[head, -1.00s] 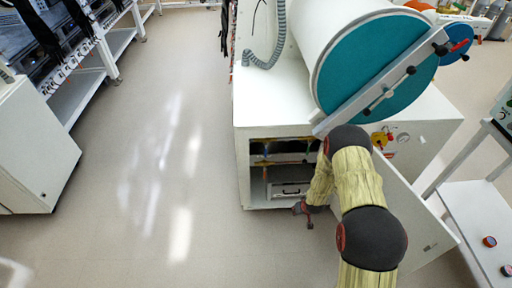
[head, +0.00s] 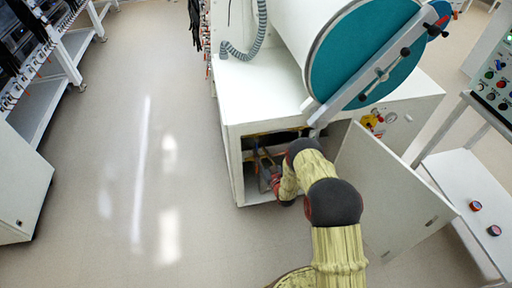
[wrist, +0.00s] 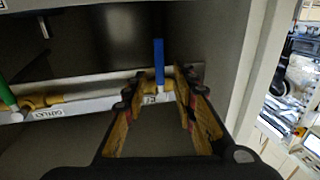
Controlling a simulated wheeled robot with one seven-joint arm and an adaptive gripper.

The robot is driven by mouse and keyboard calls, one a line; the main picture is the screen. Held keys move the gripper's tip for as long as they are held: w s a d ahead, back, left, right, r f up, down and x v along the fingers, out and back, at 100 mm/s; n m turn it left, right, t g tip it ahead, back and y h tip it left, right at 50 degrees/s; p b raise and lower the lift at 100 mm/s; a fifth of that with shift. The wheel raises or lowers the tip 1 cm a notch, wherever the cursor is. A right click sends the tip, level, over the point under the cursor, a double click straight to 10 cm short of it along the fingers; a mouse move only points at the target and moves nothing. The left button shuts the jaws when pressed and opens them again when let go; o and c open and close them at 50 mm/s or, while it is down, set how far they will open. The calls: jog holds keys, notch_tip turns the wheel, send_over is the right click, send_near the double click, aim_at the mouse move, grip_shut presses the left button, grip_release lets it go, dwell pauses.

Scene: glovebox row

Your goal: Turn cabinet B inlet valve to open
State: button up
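In the wrist view a blue valve handle (wrist: 158,62) stands upright, across a horizontal pipe with brass fittings. A partly hidden label sits below it. A green valve handle (wrist: 8,92) is at the left edge, near a label reading OUTLET (wrist: 48,112). My gripper (wrist: 160,88) is open and empty, its fingers on either side of the blue handle's base in the picture; the handle's depth relative to the tips is unclear. In the head view my gripper (head: 268,172) is in the opening of the white cabinet (head: 232,165), partly hidden by my arm.
The cabinet door (head: 385,190) stands open to the right of my arm. A teal round glovebox end (head: 365,50) with a bar across it is above. A side table (head: 470,190) stands at right. The floor at left is clear.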

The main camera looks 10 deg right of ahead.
aim_at(257, 147)
jog(key=shift+w+a+b, duration=0.25)
jog(key=shift+w+b, duration=0.15)
jog(key=shift+w, duration=0.95)
jog(key=shift+w+a+b, duration=0.25)
jog(key=shift+w+b, duration=0.1)
jog(key=shift+w, duration=0.95)
jog(key=shift+c, duration=1.4)
jog(key=c, duration=0.4)
grip_shut()
